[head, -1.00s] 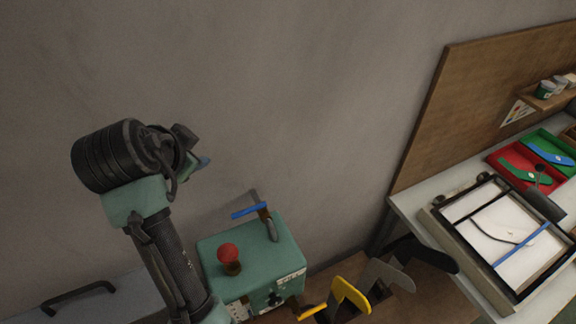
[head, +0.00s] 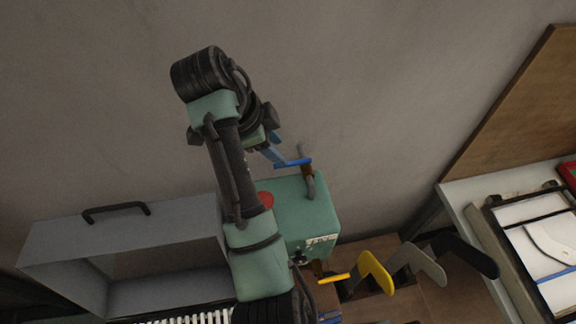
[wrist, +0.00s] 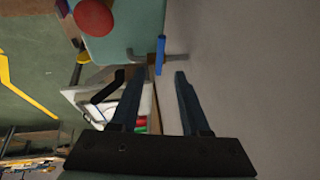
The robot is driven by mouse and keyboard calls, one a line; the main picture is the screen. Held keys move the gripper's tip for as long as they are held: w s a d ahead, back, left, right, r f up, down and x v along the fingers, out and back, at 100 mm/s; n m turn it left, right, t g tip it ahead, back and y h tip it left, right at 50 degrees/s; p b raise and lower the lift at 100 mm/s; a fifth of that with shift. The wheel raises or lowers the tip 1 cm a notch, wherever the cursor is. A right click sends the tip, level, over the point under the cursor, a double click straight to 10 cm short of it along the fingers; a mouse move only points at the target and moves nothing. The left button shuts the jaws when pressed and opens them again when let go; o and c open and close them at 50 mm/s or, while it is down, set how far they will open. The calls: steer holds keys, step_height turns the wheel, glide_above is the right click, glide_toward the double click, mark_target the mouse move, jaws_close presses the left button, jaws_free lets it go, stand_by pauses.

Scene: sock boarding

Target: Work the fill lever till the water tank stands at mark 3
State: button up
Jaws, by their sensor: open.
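A green machine box (head: 305,215) stands by the wall, with a lever on top that has a blue handle (head: 293,163). Its red knob (head: 265,199) is partly behind my arm; I cannot see a water gauge or its marks. My gripper (head: 279,158) is beside the blue handle in the head view. In the wrist view my gripper (wrist: 158,77) is open, its two dark blue fingers apart. The blue handle (wrist: 160,55) shows just beyond the fingertips, roughly in line with the gap. I cannot tell whether they touch.
Yellow (head: 375,272), grey (head: 417,263) and black (head: 465,252) foot-shaped boards stand right of the box. A grey hood with a dark handle (head: 116,209) is at left. A worktable with a black frame (head: 510,235) is at right. The wall is close behind the lever.

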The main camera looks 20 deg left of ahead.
mark_target(291, 162)
steer(key=shift+p+x, duration=0.8)
steer(key=shift+x, duration=2.55)
jaws_close()
steer(key=shift+r, duration=0.1)
